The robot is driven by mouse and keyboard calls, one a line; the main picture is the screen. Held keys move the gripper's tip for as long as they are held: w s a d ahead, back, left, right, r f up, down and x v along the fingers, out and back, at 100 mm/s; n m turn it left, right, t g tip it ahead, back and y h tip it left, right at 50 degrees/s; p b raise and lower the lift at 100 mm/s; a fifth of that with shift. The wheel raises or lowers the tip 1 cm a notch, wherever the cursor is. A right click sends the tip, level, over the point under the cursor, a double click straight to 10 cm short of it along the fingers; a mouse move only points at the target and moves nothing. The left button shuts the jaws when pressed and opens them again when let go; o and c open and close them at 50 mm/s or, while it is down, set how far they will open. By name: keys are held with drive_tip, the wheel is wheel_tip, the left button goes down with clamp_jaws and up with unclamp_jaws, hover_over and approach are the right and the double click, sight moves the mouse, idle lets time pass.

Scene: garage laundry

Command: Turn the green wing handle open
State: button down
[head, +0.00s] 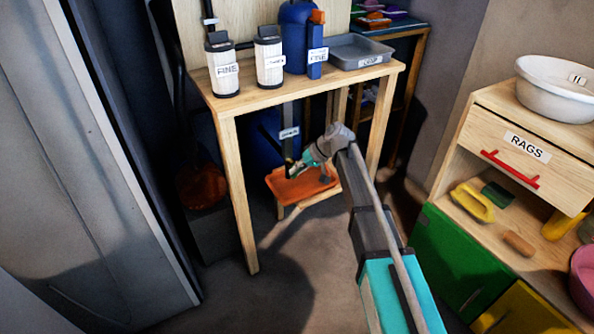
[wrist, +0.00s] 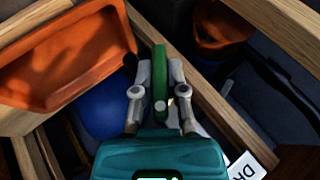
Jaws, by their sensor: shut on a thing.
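The green wing handle (wrist: 160,75) stands lengthwise between the two fingers of my gripper (wrist: 160,92) in the wrist view. The fingers are shut on it, one on each side. In the head view my gripper (head: 295,167) reaches under the wooden table, just above an orange tray, at the foot of a dark vertical pipe (head: 288,115) with a white label. The handle is mostly hidden by my gripper there. The orange tray (wrist: 30,75) also fills the upper left of the wrist view.
The wooden table (head: 330,92) carries two white canisters, a blue bottle and a grey tray (head: 358,52). Its legs and a lower stand flank my gripper closely. A cabinet with a RAGS drawer (head: 525,150) stands at right. The floor (head: 270,300) in front is clear.

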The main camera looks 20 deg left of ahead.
drive_tip(key=shift+s+r+n+t+h+p, duration=0.1)
drive_tip(key=shift+n+t+h+p, duration=0.3)
drive_tip(key=shift+t+h+p, duration=0.8)
drive_tip(key=shift+n+t+h+p, duration=0.4)
drive_tip(key=shift+t+h, duration=0.8)
drive_tip(key=c, duration=0.7)
unclamp_jaws()
drive_tip(key=shift+y, duration=0.3)
